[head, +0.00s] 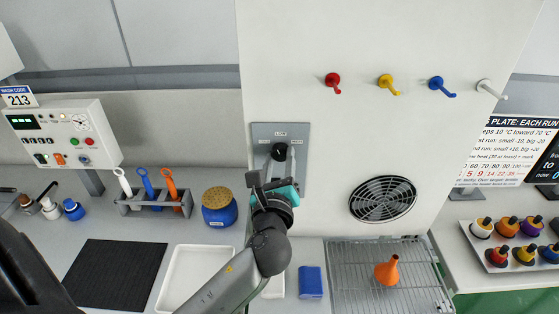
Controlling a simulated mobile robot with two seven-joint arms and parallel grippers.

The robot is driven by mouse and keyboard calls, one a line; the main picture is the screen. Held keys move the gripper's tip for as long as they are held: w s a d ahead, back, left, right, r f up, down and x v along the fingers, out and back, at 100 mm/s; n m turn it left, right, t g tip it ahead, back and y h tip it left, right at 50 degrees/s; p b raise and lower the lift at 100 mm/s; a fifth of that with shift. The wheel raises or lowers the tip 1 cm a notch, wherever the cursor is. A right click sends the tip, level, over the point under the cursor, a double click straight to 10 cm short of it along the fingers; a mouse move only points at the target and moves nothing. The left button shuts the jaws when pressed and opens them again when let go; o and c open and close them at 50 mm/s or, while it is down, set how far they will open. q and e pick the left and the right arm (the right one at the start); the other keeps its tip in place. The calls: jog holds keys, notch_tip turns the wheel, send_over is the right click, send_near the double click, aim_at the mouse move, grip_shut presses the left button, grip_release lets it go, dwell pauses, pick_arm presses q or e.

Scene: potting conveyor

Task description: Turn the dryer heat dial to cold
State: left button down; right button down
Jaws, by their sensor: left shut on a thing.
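The dryer heat dial (279,150) is a dark knob on a grey panel (262,132) fixed to the white dryer front. Small labels sit around the dial's top, too small to read surely. My left gripper (274,174) is at the lower part of the panel, shut on the dial from below. The gripper's teal and dark body hides the panel's lower part and the dial's lower side, so the dial's exact setting cannot be told. My right gripper is not in view.
Red, yellow, blue and white pegs (386,83) stick out of the dryer front, right of the panel. A round black vent (383,199) is below them. A blue jar (219,213) and white tray (172,286) stand left of my arm.

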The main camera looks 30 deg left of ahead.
pick_arm(q)
jog(key=n+b, duration=0.1)
jog(key=n, duration=0.3)
jog(key=shift+f+n, duration=0.15)
jog(key=shift+n, duration=0.25)
jog(key=shift+n+b, duration=0.7)
jog(key=shift+n, duration=0.9)
jog(key=shift+y, duration=0.3)
jog(key=shift+c, duration=1.9)
grip_release()
